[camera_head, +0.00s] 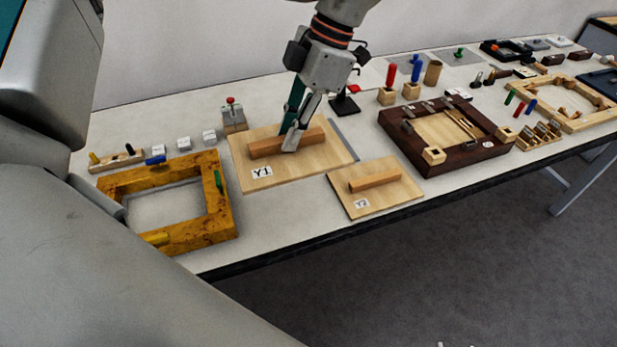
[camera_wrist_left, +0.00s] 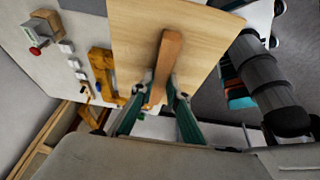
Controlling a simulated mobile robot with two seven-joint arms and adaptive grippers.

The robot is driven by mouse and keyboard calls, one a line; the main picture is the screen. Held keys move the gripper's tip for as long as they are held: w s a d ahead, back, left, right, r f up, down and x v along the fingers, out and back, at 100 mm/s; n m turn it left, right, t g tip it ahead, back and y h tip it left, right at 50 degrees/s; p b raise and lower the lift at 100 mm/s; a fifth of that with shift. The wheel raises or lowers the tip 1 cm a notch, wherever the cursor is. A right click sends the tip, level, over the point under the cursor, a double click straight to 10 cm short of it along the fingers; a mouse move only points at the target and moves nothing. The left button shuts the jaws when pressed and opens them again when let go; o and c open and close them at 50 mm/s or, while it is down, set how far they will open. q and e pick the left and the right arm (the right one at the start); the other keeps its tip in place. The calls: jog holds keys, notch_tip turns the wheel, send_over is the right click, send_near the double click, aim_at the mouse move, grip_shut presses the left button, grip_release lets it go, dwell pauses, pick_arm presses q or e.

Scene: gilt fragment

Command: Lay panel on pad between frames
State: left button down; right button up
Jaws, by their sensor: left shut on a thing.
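A flat light-wood panel marked Y1 (camera_head: 252,173) has a brown bar handle (camera_head: 262,146) across its top; the handle also shows in the wrist view (camera_wrist_left: 170,55). My left gripper (camera_head: 290,143) is shut on this handle from above. A grey strip (camera_head: 344,139), which looks like part of a pad, shows along the panel's right edge; the panel hides the rest. I cannot tell whether the panel touches it. A yellow-gold frame (camera_head: 226,205) lies to the left and a dark brown frame (camera_head: 402,146) to the right. My right gripper is not in view.
A smaller panel Y2 (camera_head: 393,198) with its own bar lies at the table's front edge, close to Y1. A block with a red knob (camera_head: 233,117) stands behind Y1's left corner. Pegs in blocks (camera_head: 387,96) and a pale wooden frame (camera_head: 570,124) are further right.

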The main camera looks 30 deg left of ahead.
pick_arm(q)
notch_tip(320, 180, down, 14)
jog(key=shift+f, duration=0.1)
jog(key=shift+f+p, duration=0.4)
jog(key=shift+f, duration=2)
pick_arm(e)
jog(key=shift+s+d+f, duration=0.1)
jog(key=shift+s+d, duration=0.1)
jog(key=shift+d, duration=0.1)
pick_arm(q)
jog(key=c, duration=2)
grip_release()
jog(key=shift+f, duration=0.1)
jog(key=shift+o, duration=0.2)
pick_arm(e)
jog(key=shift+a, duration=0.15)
pick_arm(q)
jog(key=b+v, duration=0.1)
jog(key=v, duration=1.1)
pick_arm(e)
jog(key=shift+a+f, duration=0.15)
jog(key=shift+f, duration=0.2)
